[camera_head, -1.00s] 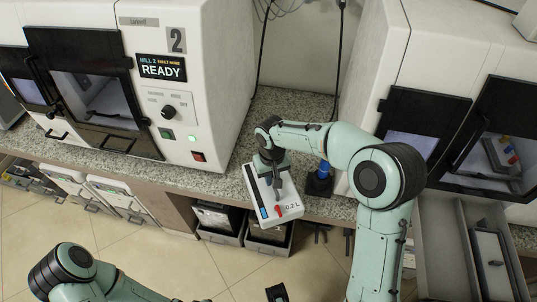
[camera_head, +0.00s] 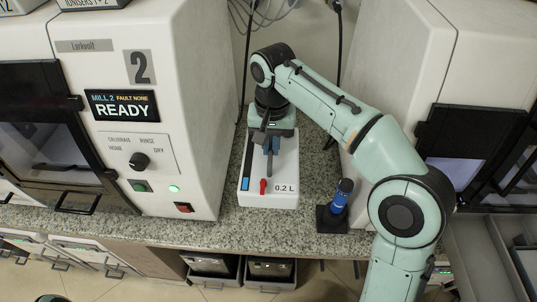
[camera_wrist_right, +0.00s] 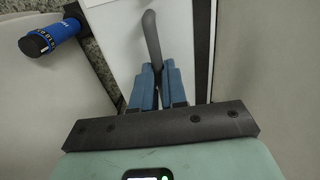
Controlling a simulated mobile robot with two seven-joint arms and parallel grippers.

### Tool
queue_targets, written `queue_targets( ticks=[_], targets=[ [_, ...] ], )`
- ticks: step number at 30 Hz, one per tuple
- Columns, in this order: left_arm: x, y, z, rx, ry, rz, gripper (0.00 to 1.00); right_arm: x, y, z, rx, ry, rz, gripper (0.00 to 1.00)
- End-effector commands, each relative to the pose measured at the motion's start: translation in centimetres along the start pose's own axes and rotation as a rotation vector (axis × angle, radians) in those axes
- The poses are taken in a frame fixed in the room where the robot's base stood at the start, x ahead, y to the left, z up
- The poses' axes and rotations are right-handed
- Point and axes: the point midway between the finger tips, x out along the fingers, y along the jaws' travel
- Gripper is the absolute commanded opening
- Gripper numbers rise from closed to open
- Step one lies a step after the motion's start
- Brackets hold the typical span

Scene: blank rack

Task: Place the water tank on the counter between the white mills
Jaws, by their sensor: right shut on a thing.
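The water tank (camera_head: 283,190) is a white box marked 0.2 L, with a red tap and a blue level strip on its front. It is over the speckled counter (camera_head: 225,228), between the two white mills (camera_head: 185,100) (camera_head: 395,80). I cannot tell whether its base touches the counter. My right gripper (camera_head: 270,150) is above the tank, shut on its grey handle. The right wrist view shows the blue fingers (camera_wrist_right: 158,88) around the handle (camera_wrist_right: 152,40) and the white tank top (camera_wrist_right: 115,35). My left gripper is out of view.
A blue cylinder on a black stand (camera_head: 342,194) is on the counter just right of the tank. Black cables hang behind. Grey bins (camera_head: 268,272) sit under the counter. An open drawer (camera_head: 480,262) is at the lower right.

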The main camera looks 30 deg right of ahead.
Motion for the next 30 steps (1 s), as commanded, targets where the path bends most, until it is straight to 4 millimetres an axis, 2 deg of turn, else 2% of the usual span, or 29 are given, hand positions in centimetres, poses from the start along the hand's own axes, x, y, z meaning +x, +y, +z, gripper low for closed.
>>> queue_targets(
  ticks=[1,3,15,25,30],
  targets=[
    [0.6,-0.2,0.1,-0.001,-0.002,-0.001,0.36,1.5,0.1,0.1,0.000,-0.002,0.002,0.00],
    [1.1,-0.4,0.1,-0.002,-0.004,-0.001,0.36,3.0,0.1,0.1,0.001,-0.003,0.002,0.00],
    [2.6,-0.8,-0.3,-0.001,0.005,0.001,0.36,11.0,0.2,0.0,0.001,0.000,0.001,0.00],
    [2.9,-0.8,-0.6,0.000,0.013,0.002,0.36,13.4,0.2,-0.1,0.000,0.001,0.000,0.00],
    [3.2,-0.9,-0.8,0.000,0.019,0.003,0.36,15.7,0.2,-0.1,0.000,-0.001,0.001,0.00]
  ],
)
